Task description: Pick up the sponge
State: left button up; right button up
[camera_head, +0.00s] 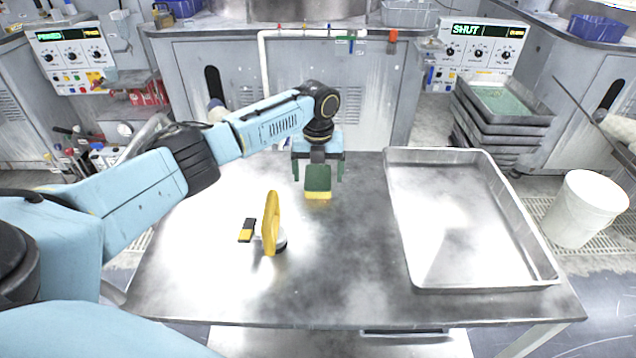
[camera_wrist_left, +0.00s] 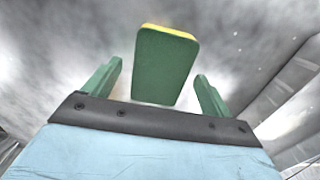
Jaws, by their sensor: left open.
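The sponge (camera_head: 318,180), green on one face and yellow below, is on the metal table (camera_head: 346,262) near its back edge. My left gripper (camera_head: 318,172) is open, with a green finger on each side of the sponge. In the left wrist view the sponge (camera_wrist_left: 164,66) shows its green face between and beyond the fingertips of the gripper (camera_wrist_left: 158,85). A gap shows on both sides, and neither finger appears to touch it. My right gripper is not in view.
A large empty metal tray (camera_head: 456,272) covers the table's right side. A yellow-handled tool (camera_head: 271,222) and a small black-and-yellow block (camera_head: 247,230) are on the table in front of my left arm. A white bucket (camera_head: 586,208) is right of the table.

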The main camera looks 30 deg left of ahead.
pick_arm(q)
jog(key=shift+f, duration=0.4)
jog(key=c, duration=1.1)
jog(key=shift+o, duration=0.2)
jog(key=shift+r, duration=0.1)
